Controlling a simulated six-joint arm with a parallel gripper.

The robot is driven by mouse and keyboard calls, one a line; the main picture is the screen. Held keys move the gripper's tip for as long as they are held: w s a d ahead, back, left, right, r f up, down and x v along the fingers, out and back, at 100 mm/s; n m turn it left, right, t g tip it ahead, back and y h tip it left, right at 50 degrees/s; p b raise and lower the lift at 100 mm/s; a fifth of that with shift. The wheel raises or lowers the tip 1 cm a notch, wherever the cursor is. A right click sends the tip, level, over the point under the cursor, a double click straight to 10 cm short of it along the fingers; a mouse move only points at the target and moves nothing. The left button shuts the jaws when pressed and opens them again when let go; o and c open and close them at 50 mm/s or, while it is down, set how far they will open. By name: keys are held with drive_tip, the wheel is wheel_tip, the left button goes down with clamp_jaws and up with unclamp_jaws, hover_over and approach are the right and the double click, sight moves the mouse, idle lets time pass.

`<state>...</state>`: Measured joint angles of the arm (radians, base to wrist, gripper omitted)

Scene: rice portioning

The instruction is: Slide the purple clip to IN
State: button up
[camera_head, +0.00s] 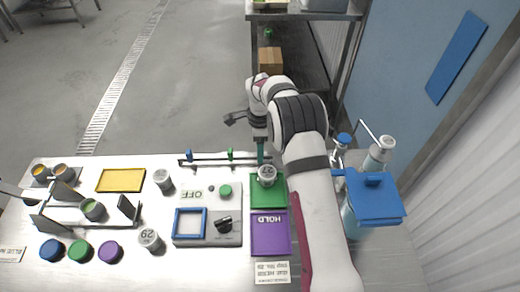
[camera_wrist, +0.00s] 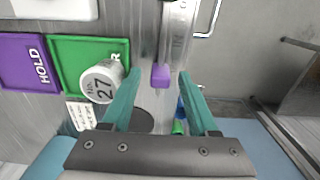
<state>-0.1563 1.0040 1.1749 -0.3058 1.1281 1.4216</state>
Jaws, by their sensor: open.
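The purple clip (camera_wrist: 161,76) sits on the near end of a grey rail (camera_wrist: 178,30) in the wrist view. My gripper (camera_wrist: 158,74) is open, with one teal finger on each side of the clip in the picture. I cannot tell whether either finger touches it. In the head view my gripper (camera_head: 262,155) is at the right end of the rail (camera_head: 209,162), and the purple clip is not distinguishable there. A blue clip (camera_head: 189,155) and a green clip (camera_head: 230,154) stand farther left on the rail. Rail lettering is too small to read surely.
A numbered container (camera_wrist: 101,82) stands on the green pad (camera_wrist: 70,55), close to my left finger. A purple HOLD pad (camera_head: 284,238) lies beside it. A panel marked OFF (camera_head: 225,236) is left of the pads. A blue-lidded container (camera_head: 375,205) stands at right.

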drive_tip(key=shift+f, duration=0.45)
clamp_jaws()
idle(1.1)
